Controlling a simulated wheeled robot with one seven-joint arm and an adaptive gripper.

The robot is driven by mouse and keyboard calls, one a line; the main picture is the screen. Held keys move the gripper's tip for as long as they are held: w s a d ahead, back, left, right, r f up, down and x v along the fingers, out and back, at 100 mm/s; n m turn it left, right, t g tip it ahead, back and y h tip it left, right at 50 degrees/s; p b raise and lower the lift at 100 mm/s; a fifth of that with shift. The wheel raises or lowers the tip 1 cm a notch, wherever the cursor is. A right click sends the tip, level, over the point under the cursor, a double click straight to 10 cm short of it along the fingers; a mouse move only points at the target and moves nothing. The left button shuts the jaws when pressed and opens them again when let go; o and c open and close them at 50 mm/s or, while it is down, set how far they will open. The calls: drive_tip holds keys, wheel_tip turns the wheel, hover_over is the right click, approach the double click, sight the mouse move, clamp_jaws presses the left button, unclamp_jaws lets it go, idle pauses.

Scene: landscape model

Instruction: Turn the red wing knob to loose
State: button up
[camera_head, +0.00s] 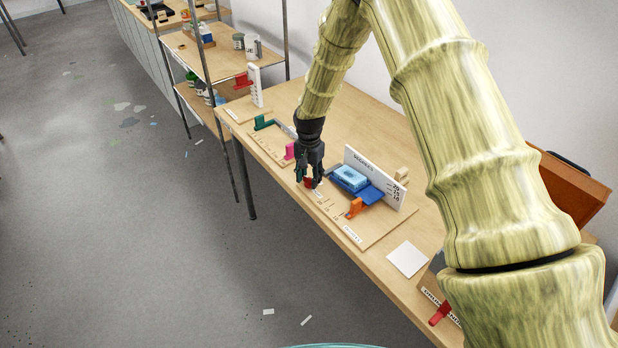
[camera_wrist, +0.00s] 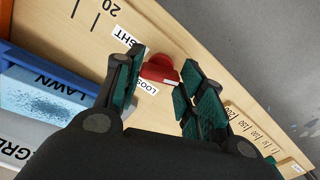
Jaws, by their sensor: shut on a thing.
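The red wing knob (camera_wrist: 160,70) sits on a light wooden board, between the green-padded fingers of my gripper (camera_wrist: 160,88) in the wrist view. A white label reading "LOOSE" (camera_wrist: 148,87) lies beside it, and a partly covered label ending in "HT" (camera_wrist: 124,37) lies on its other side. In the head view my gripper (camera_head: 311,180) points down over the red knob (camera_head: 309,183) at the board's front edge. The fingers partly hide the knob there. My gripper is shut on the knob.
A blue box (camera_head: 350,178) and an upright white scale board (camera_head: 375,177) stand just right of my gripper. An orange lever (camera_head: 354,207) and pink block (camera_head: 289,151) are nearby. A white sheet (camera_head: 407,259) lies farther right. The floor in front is mostly clear.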

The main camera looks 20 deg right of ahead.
sight(309, 178)
drive_tip(key=n+b, duration=0.1)
drive_tip(key=n, duration=0.5)
drive_tip(key=shift+n, duration=0.3)
drive_tip(key=n, duration=0.3)
drive_tip(key=shift+b, duration=0.3)
drive_tip(key=shift+n, duration=2.1)
drive_tip(key=o, duration=1)
wheel_tip(309, 178, up, 12)
drive_tip(key=shift+r, duration=0.1)
